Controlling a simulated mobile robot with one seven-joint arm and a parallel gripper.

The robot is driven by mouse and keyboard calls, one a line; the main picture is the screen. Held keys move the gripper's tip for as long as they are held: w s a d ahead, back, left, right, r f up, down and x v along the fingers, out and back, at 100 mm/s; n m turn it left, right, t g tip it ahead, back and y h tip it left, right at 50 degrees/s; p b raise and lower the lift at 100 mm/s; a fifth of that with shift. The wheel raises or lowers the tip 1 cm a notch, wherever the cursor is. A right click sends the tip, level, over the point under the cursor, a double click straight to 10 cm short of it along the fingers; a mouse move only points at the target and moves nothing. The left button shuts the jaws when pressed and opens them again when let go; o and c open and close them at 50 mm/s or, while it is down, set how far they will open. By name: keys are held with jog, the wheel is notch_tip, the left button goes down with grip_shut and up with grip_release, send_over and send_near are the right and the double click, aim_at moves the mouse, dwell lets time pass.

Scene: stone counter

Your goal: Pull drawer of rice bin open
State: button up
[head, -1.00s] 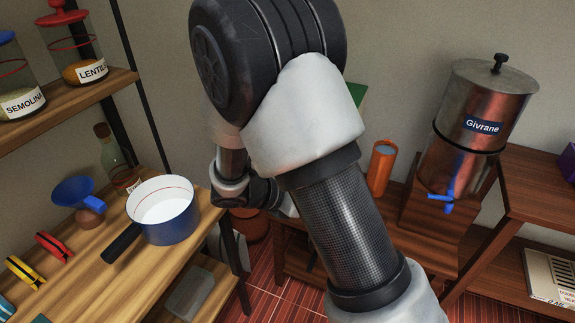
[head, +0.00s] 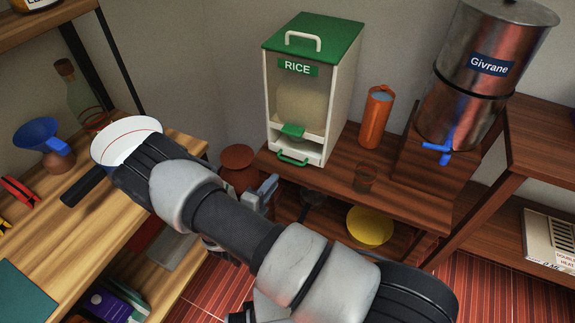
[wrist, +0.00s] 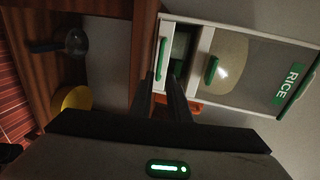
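The rice bin (head: 310,90) is a white box with a green lid, a clear front and a RICE label. It stands upright on the dark wooden shelf. Its drawer has a green handle (head: 292,159) low on the front, below a green lever (head: 293,131). My gripper (head: 266,188) is in front of and below the drawer, apart from the handle in the head view. In the wrist view the bin lies sideways.
A yellow bowl (head: 369,226) sits on the shelf below.

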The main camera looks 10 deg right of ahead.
aim_at(288, 171)
jog(key=b+x, duration=0.1)
jog(key=x, duration=1.1)
grip_shut()
